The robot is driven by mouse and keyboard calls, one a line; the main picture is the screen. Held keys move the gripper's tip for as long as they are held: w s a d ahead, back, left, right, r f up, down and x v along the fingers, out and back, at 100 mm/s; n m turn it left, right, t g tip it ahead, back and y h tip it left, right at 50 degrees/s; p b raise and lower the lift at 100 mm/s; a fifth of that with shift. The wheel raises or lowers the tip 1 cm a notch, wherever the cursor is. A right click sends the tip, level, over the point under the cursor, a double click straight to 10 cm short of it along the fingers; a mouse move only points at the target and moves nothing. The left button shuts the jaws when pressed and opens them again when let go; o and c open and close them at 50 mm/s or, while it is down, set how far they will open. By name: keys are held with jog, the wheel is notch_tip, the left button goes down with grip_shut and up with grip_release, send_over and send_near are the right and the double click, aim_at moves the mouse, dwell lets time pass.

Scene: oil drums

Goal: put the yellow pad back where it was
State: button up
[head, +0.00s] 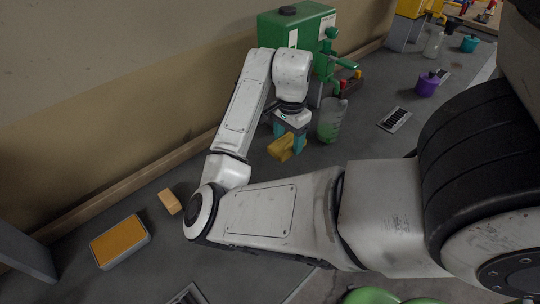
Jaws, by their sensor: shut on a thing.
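My gripper (289,139), with teal fingers, is shut on the yellow pad (282,150). The pad is tilted and sits at the fingertips, in front of the green machine; I cannot tell whether it touches the bench. A flat tray (147,240) with an orange-yellow top lies at the lower left. A small tan-yellow block (170,201) lies between that tray and my arm's elbow.
A see-through green jug (332,118) stands just right of my gripper. The green machine (276,33) stands behind, against the wall. A purple jar (427,85) and a black-and-white plate (395,119) are farther right. The bench around the small block is mostly clear.

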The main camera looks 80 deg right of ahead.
send_over(272, 162)
notch_tip(272, 162, down, 6)
jog(key=shift+r, duration=0.1)
jog(key=shift+f, duration=1.65)
jog(key=shift+f, duration=0.2)
jog(key=o, duration=1)
jog(key=shift+r, duration=0.1)
notch_tip(272, 162, up, 12)
jog(key=shift+r, duration=0.15)
